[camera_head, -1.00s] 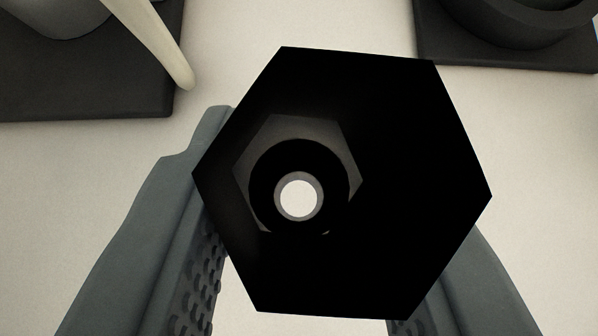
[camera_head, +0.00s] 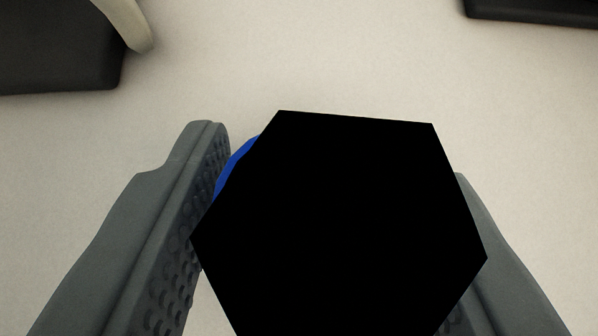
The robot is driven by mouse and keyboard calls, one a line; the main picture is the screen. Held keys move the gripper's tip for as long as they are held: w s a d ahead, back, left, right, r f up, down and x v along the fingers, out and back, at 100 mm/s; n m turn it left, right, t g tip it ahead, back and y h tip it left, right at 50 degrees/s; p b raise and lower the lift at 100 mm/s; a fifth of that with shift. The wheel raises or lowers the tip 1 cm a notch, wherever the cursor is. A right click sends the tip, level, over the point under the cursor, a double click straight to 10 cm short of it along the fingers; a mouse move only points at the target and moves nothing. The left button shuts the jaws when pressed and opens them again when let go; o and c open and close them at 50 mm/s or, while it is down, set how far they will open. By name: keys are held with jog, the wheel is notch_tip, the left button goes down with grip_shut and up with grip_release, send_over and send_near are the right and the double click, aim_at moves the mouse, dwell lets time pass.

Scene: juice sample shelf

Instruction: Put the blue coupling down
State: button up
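The coupling (camera_head: 340,230) shows mainly as a large black hexagonal end facing the camera, cut off by the lower picture edge. A sliver of its blue body (camera_head: 236,168) shows at the upper left, beside the left finger. My gripper (camera_head: 335,150) has one finger on each side of the coupling. The fingers stand apart, with the ridged inner pad of the left one in clear view, and look open around it. The black end hides most of the right finger and the coupling's lower part. I cannot tell whether the coupling touches the surface.
The pale surface (camera_head: 330,60) is clear beyond the fingers. A dark block (camera_head: 60,50) stands at the upper left, with a cream curved part (camera_head: 128,22) over its corner. Another dark block (camera_head: 540,10) shows at the upper right edge.

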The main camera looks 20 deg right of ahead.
jog(key=shift+o, duration=0.7)
jog(key=shift+r, duration=0.2)
jog(key=v, duration=1.2)
jog(key=shift+f, duration=0.15)
jog(key=s+a+r+n+t+y, duration=0.1)
jog(key=s+a+r+t, duration=0.3)
jog(key=s+a, duration=0.5)
jog(key=s+a+r+n+t+y, duration=0.1)
jog(key=s+a+r+t, duration=0.3)
jog(key=s+a, duration=0.5)
jog(key=s+r+n, duration=0.1)
jog(key=s, duration=0.7)
jog(key=shift+s+y, duration=0.2)
jog(key=shift+y, duration=0.1)
